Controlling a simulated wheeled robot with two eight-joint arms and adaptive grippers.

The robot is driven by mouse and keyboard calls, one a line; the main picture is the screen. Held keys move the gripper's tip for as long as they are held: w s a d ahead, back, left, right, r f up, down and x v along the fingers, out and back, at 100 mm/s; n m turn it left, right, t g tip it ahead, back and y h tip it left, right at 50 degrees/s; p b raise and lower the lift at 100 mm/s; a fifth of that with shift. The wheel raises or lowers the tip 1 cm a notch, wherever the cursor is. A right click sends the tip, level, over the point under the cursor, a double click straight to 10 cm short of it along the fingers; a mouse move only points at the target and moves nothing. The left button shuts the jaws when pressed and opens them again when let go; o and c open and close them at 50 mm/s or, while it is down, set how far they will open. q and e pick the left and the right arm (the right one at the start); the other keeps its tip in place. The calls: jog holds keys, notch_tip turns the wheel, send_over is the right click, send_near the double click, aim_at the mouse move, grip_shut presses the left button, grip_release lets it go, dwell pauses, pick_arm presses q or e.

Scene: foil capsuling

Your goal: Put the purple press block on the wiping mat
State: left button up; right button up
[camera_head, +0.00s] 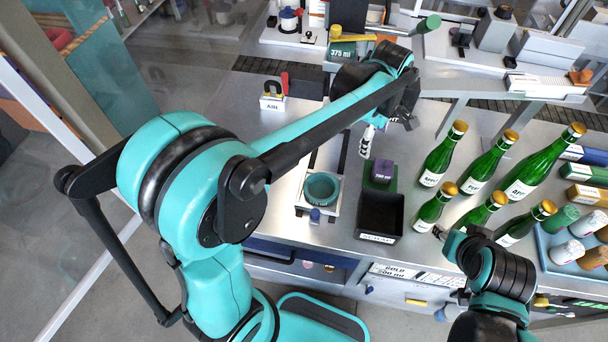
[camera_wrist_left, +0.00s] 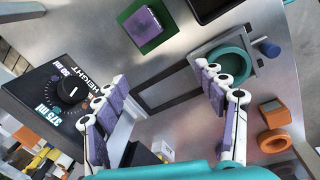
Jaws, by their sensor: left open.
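The purple press block (camera_head: 383,168) sits on a green square mat (camera_head: 371,186), behind the black tray; I cannot tell for sure whether this is the wiping mat. The block also shows at the top of the left wrist view (camera_wrist_left: 146,25), with green mat (camera_wrist_left: 152,45) visible around it. My left gripper (camera_head: 384,128) is just behind the block, apart from it. In the left wrist view its fingers (camera_wrist_left: 160,95) are spread wide with nothing between them. My right gripper (camera_head: 447,236) is by the front bottles; its jaw opening is too unclear to tell.
A black tray (camera_head: 380,214) stands directly in front of the mat. A teal ring fixture (camera_head: 321,188) is to its left. Several green bottles (camera_head: 437,156) stand to the right. A black height-dial box (camera_wrist_left: 60,95) shows in the left wrist view.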

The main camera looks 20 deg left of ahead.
pick_arm(q)
jog(key=s+a+m+t, duration=0.2)
jog(key=s+a+m, duration=0.4)
jog(key=s+m, duration=0.2)
jog(key=s+a+m+t, duration=0.3)
jog(key=s+a+m, duration=0.3)
jog(key=s, duration=0.4)
jog(key=shift+s+a+f+m+t, duration=0.3)
jog(key=shift+f+m, duration=0.15)
jog(key=shift+m, duration=0.45)
jog(key=shift+s, duration=0.1)
